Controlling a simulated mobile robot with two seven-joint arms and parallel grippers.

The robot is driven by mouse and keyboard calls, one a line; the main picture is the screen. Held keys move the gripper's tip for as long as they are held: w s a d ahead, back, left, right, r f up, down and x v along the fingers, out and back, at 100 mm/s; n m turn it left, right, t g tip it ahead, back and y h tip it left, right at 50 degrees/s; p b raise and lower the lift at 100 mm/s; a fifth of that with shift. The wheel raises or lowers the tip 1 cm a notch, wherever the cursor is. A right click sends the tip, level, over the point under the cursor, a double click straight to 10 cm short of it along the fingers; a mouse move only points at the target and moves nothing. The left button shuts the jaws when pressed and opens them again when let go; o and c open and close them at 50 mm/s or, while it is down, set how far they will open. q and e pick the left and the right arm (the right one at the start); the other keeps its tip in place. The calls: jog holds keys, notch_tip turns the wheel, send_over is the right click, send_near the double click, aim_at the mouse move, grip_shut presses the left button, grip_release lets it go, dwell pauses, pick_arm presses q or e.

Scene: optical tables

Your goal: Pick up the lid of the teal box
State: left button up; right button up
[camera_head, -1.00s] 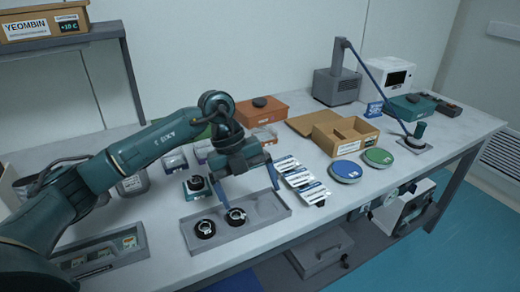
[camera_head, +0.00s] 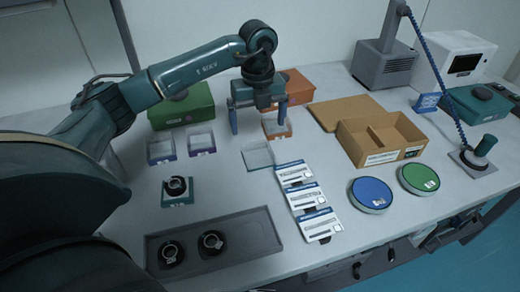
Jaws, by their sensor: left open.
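A small teal box (camera_head: 178,201) stands on the table at left centre, with a black ring-shaped part in it and no cover seen on it. A clear, pale flat lid (camera_head: 258,157) lies on the table to its upper right. My left gripper (camera_head: 258,128) points down with its fingers apart and nothing between them, just behind the lid in the picture. I cannot tell its height above the table. A larger teal box (camera_head: 478,110) with a dark knob on top stands at the far right. My right gripper is not in view.
Small purple boxes (camera_head: 161,152) and a small orange box (camera_head: 277,133) stand near the lid. White labelled packs (camera_head: 306,199) lie close to its right. Green (camera_head: 182,109) and orange (camera_head: 299,88) boxes stand behind. A grey tray (camera_head: 248,234) with black rings lies in front.

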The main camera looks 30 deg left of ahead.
aim_at(258, 151)
pick_arm(q)
notch_tip(258, 151, down, 9)
jog(key=shift+r+p, duration=0.1)
jog(key=shift+p, duration=0.55)
jog(key=shift+c, duration=0.4)
jog(key=c, duration=1)
jog(key=shift+o, duration=0.2)
